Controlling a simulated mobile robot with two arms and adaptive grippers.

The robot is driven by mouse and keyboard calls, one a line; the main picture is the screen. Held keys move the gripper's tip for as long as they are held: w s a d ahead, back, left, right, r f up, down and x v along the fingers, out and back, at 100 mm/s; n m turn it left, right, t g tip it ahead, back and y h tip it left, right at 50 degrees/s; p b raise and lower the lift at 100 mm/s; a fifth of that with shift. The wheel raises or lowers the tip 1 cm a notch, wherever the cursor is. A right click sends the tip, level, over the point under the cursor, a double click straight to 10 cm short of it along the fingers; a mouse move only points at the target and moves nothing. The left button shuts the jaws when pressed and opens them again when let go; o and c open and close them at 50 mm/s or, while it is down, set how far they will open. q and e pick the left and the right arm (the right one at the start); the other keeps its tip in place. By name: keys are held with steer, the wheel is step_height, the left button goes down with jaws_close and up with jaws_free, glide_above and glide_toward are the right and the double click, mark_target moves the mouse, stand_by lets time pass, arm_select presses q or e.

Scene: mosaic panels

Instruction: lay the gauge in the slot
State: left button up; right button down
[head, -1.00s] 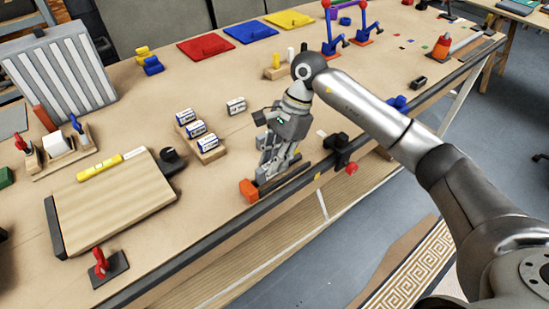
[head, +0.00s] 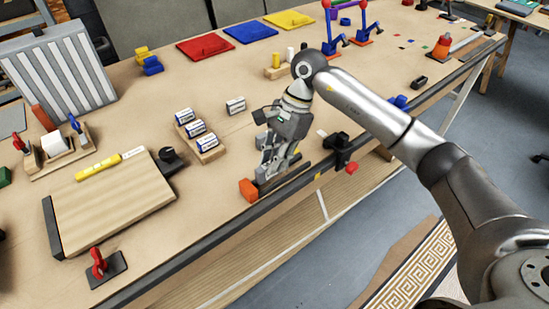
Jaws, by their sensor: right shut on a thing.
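My right gripper (head: 268,176) points down at the front edge of the bench. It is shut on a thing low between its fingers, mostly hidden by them. A dark bar with an orange end block (head: 249,190) lies along the bench edge at the fingertips. It looks like the gauge, but I cannot tell for sure. The slot cannot be made out; the fingers cover the bar's middle. My left gripper is not in view.
A black clamp (head: 341,147) stands on the edge just right of the gripper. A wooden rack (head: 212,154) with white-and-blue blocks and a loose block (head: 236,106) lie to the left. A wooden board (head: 120,205) lies farther left. The bench between is clear.

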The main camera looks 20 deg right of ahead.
steer(key=shift+b, duration=0.5)
stand_by(0.7)
steer(key=shift+b, duration=0.3)
steer(key=shift+f, duration=0.15)
steer(key=shift+f+b, duration=0.3)
steer(key=shift+b, duration=0.2)
steer(key=shift+f+b, duration=1.15)
steer(key=shift+b, duration=0.15)
steer(key=c, duration=1.3)
jaws_free()
steer(key=shift+f, duration=0.1)
